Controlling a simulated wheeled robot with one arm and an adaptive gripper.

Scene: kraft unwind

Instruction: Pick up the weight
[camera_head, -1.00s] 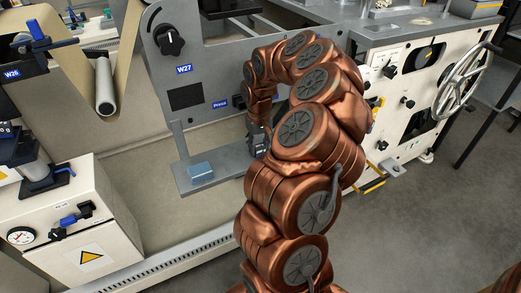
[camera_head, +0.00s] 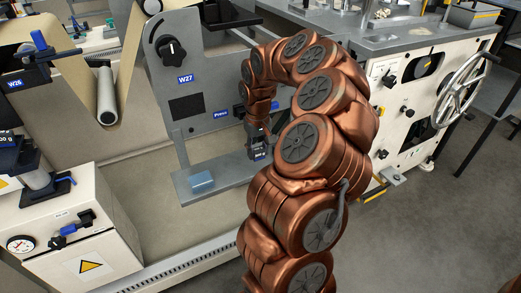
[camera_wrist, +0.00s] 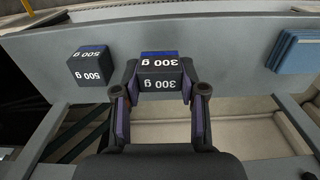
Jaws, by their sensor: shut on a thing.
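A dark block weight marked 300 g, with a blue strip on top, (camera_wrist: 161,77) sits between the two fingers of my gripper (camera_wrist: 160,88) in the wrist view. The fingers are shut on its sides. A second dark weight marked 500 g (camera_wrist: 91,66) stands to the left on the grey shelf (camera_wrist: 225,45), apart from the gripper. In the head view, my gripper (camera_head: 258,148) is low by the right part of the shelf, and my arm hides much around it. I cannot tell whether the held weight touches the shelf.
A blue block or pad stack (camera_head: 202,182) lies on the shelf's left part; it shows at the right in the wrist view (camera_wrist: 298,50). The grey machine panel with the W27 label (camera_head: 186,79) rises behind. A white cabinet (camera_head: 85,250) stands at the lower left.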

